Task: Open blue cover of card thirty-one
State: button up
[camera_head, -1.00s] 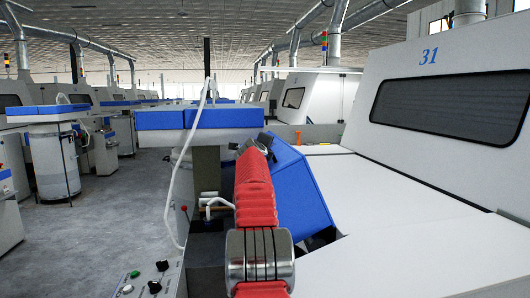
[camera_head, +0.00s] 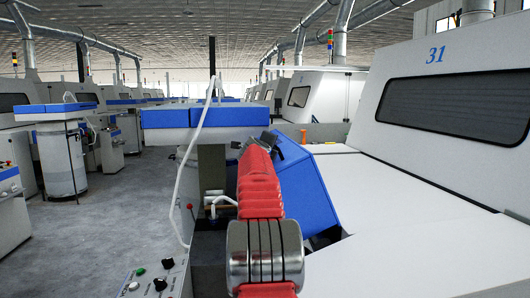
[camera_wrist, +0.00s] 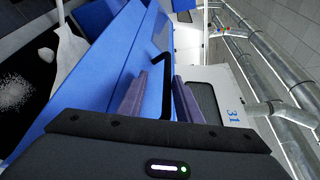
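The blue cover (camera_head: 322,190) of card 31 stands tilted at the machine's front, right of my red-sleeved arm. It also fills the left middle of the wrist view (camera_wrist: 95,75). A black bar handle (camera_wrist: 166,100) shows against the blue in the wrist view. My gripper (camera_wrist: 160,76) has its two purple-grey fingers apart, with the handle showing between them. I see gaps beside the bar, and cannot tell how deep it sits between the fingers. In the head view my gripper is dark, small and partly hidden behind the arm, near the cover's upper left edge.
The white card body with the number 31 (camera_head: 435,55) and a dark window (camera_head: 455,105) stands at the right. A long blue box (camera_head: 205,117) and a white hose (camera_head: 186,170) are left of my arm. The grey floor aisle (camera_head: 110,215) is clear.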

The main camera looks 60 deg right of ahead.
jog(key=v, duration=1)
jog(key=shift+a, duration=0.3)
jog(key=shift+s, duration=0.1)
jog(key=shift+c, duration=0.2)
jog(key=shift+s, duration=0.2)
jog(key=c, duration=0.3)
jog(key=shift+s+a+n+g+h, duration=0.1)
jog(key=shift+s+n+g+h, duration=0.2)
jog(key=shift+s+n, duration=0.6)
grip_shut()
jog(key=s+n+h, duration=0.3)
jog(key=s, duration=0.6)
jog(key=shift+s+d+r+n+g, duration=0.2)
jog(key=shift+d+n+g, duration=0.1)
jog(key=shift+n+g, duration=0.1)
jog(key=shift+w, duration=0.1)
